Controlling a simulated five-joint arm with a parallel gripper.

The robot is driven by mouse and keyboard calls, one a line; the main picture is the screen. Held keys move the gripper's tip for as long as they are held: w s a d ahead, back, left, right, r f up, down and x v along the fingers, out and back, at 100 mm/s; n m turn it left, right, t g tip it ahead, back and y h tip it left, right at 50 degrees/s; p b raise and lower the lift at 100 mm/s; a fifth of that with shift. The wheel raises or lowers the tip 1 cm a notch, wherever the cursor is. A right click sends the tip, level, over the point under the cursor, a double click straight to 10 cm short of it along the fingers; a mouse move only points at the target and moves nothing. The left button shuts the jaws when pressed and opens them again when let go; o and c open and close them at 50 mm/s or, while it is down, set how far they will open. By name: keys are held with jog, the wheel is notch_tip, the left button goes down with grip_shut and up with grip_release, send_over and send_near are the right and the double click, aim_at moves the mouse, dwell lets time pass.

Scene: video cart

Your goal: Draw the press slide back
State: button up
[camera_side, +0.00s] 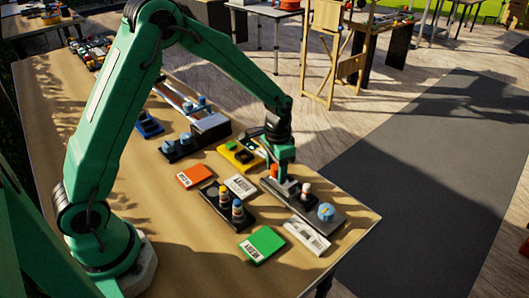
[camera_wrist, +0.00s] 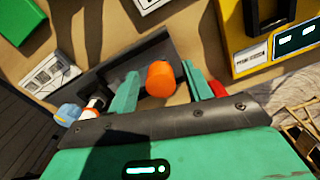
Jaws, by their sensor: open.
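A long dark grey unit (camera_side: 299,206) lies near the right end of the table, carrying an orange knob (camera_wrist: 161,79), a white-topped knob (camera_side: 306,188) and a blue round dial (camera_side: 326,212). No label readable here says which part is the press slide. My gripper (camera_side: 288,186) points down over the unit's far end. In the wrist view my green fingers (camera_wrist: 167,86) are apart, with the orange knob between them and gaps on both sides. The orange knob is partly hidden by my gripper in the side view.
A yellow box (camera_side: 229,151) sits just left of my gripper. A white label card (camera_side: 299,240) lies before the unit, with a green card (camera_side: 262,244) nearby. A dark unit with striped knobs (camera_side: 217,209) stands to the left. The table edge is close at right.

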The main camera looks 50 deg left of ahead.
aim_at(274, 167)
jog(key=shift+r, duration=3.85)
jog(key=shift+r, duration=0.1)
jog(key=shift+s+a+r, duration=0.1)
jog(key=shift+s+r, duration=0.15)
jog(key=shift+r, duration=0.2)
jog(key=s+a+r+n+t, duration=0.1)
jog(key=s+r+t, duration=0.2)
jog(key=s+r, duration=0.7)
jog(key=s+a+r+n+t, duration=0.1)
jog(key=s+r+n+t, duration=0.1)
jog(key=s, duration=1)
jog(key=shift+s+r+t, duration=0.25)
jog(key=shift+r+t, duration=0.05)
jog(key=shift+r, duration=0.1)
